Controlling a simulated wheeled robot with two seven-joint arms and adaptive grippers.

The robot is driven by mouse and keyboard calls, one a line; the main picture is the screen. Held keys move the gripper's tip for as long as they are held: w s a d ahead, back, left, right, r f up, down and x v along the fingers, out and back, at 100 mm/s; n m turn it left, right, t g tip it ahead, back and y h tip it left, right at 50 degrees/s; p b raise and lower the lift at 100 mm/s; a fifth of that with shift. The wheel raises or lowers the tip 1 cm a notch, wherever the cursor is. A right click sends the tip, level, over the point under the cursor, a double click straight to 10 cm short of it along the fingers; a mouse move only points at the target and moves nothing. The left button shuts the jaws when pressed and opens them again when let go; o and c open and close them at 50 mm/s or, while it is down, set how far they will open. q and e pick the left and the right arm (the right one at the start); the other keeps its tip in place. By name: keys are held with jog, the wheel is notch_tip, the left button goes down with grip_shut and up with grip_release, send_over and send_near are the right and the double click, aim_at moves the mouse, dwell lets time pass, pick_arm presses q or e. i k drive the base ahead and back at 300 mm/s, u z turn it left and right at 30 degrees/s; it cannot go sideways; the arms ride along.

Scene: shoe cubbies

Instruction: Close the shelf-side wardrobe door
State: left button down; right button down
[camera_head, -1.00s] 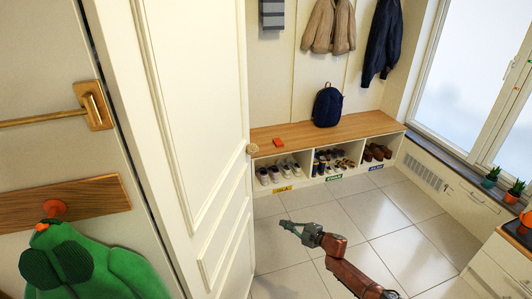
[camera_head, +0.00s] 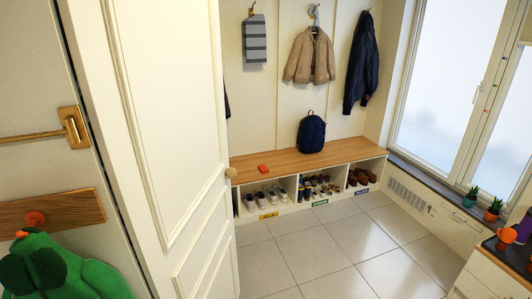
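A cream panelled door (camera_head: 165,130) fills the left-middle of the head view. It stands open, with its free edge towards the bench, and a small round wooden knob (camera_head: 231,172) sits at that edge. A dark gap runs along the door's left side, where it meets a pale panel. The door hides part of what lies behind it. Neither of my grippers is in view.
A wooden-topped bench (camera_head: 330,153) with shoe cubbies stands against the back wall, with a navy backpack (camera_head: 312,134) on it. The tiled floor (camera_head: 340,245) is clear. A cabinet (camera_head: 490,276) stands at lower right.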

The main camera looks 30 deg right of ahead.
aim_at(149, 73)
jog(key=z, duration=0.45)
jog(key=k, duration=1)
jog(key=z, duration=0.75)
jog(key=i, duration=1.95)
jog(key=u, duration=0.9)
